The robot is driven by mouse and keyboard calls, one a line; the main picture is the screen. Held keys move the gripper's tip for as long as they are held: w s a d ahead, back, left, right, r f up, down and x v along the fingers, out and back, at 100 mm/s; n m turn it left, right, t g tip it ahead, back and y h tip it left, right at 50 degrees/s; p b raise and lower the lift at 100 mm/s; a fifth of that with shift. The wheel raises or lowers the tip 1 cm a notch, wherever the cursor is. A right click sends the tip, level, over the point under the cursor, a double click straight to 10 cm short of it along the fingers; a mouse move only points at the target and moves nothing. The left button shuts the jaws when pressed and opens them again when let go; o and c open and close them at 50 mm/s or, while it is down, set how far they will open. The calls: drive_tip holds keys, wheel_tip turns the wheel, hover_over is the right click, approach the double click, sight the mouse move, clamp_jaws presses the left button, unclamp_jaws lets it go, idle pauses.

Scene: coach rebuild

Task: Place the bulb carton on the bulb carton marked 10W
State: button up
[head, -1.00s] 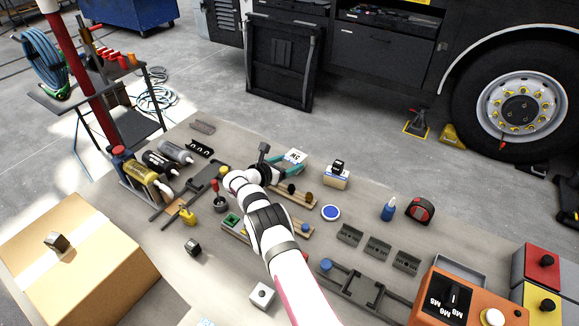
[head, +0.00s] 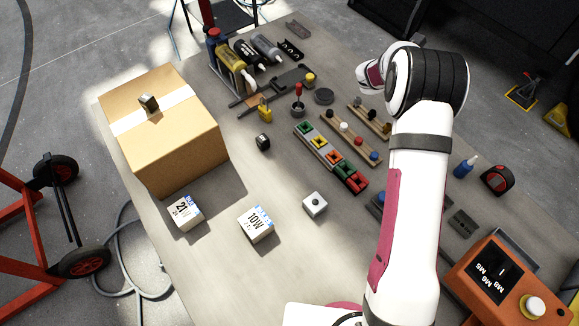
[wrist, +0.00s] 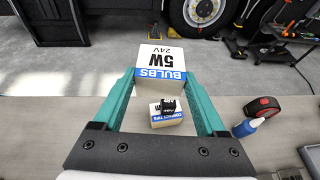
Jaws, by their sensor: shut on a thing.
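My gripper (wrist: 160,76), with teal fingers, is shut on a white bulb carton (wrist: 160,57) marked 5W 24V with a blue BULBS band; in the wrist view it is clasped between the fingertips. In the head view my arm hides the gripper and this carton. The bulb carton marked 10W (head: 256,226) stands on the bench at the near left, its top clear. Another carton, marked 21W (head: 185,213), stands to its left. The gripper is well away from both.
A large cardboard box (head: 170,135) stands behind the 10W and 21W cartons. A white cube (head: 315,205) stands right of the 10W carton, with bare bench between.

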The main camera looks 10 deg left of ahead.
wheel_tip(320, 180, up, 6)
drive_tip(key=s+d+f+m+g+h, duration=0.2)
drive_tip(key=s+d+m+g, duration=0.15)
drive_tip(key=s, duration=0.25)
drive_tip(key=s+d+f+m+g+h, duration=0.1)
drive_tip(key=s+d+f+m+g, duration=0.1)
drive_tip(key=s+f+m+g, duration=0.25)
drive_tip(key=s+a+f+m+g+y, duration=0.1)
drive_tip(key=s+a+m+g+y, duration=0.3)
drive_tip(key=s, duration=0.4)
drive_tip(key=s+a+f+m+g+y, duration=0.1)
drive_tip(key=s+a+m+g+y, duration=0.15)
drive_tip(key=s+m+g, duration=0.35)
drive_tip(key=s+a+f+m+g+y, duration=0.1)
drive_tip(key=s+a+m+g+y, duration=0.1)
drive_tip(key=s+m+g+y, duration=0.5)
drive_tip(key=s+a+r+m+t+y, duration=0.2)
drive_tip(key=a+r+m+t+y, duration=0.4)
drive_tip(key=a, duration=0.3)
drive_tip(key=s+a+r+m+t+y, duration=0.1)
drive_tip(key=a+r+m+t+y, duration=0.4)
drive_tip(key=a+m, duration=0.45)
drive_tip(key=n+y, duration=0.1)
hover_over(256, 224)
drive_tip(key=w+d, duration=0.2)
drive_tip(key=d, duration=0.1)
wheel_tip(256, 224, down, 13)
wheel_tip(256, 224, down, 4)
drive_tip(key=shift+f, duration=0.2)
